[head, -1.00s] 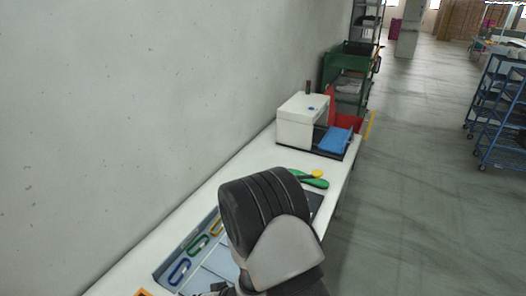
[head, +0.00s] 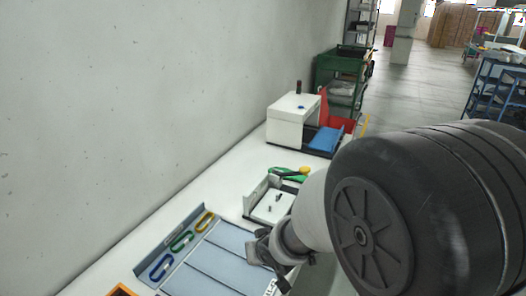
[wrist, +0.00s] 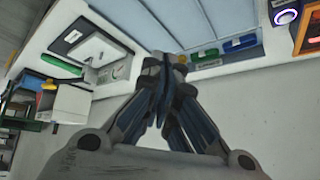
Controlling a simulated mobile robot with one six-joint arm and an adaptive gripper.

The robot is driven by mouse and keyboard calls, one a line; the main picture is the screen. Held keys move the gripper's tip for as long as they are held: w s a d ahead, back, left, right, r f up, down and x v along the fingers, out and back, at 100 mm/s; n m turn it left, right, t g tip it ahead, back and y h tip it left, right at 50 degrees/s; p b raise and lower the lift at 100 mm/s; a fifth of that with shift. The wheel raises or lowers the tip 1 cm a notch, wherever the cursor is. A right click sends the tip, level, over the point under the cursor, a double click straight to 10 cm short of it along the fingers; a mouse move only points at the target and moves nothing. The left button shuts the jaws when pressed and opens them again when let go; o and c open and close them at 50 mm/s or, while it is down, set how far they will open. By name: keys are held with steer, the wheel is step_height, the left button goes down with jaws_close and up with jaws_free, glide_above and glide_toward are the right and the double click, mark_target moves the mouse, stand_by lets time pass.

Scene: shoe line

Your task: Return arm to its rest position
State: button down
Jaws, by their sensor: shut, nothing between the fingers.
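My gripper (head: 264,258) is over the right part of the blue-grey tray (head: 215,262) in the head view, partly hidden by my wrist. In the wrist view my gripper (wrist: 164,62) has its fingers together with nothing between them. My large dark arm link covers the lower right of the head view. The tray stands on the long white table (head: 228,172) and holds a blue loop (head: 161,267), a green loop (head: 182,241) and a yellow loop (head: 204,221) along its left side.
A white fixture (head: 266,207) with small dark pegs lies beyond the tray. Behind it are a green-handled tool (head: 284,173) and a white box (head: 290,128) beside a blue piece (head: 326,139). A wall bounds the left. A blue cart (head: 486,92) stands at right.

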steer(key=s+d+r+m+h+b, duration=0.1)
steer(key=s+d+r+h+b, duration=0.1)
steer(key=s+d+r, duration=0.4)
steer(key=s+d+r+m+h+b, duration=0.1)
steer(key=s+d+b, duration=0.15)
steer(key=d, duration=0.45)
steer(key=s+d+m+g+b, duration=0.1)
steer(key=s+d+g+b, duration=0.1)
steer(key=s, duration=1.4)
steer(key=shift+s+d+r+b, duration=0.15)
steer(key=shift+s+d+b, duration=0.15)
steer(key=shift+d+b, duration=0.4)
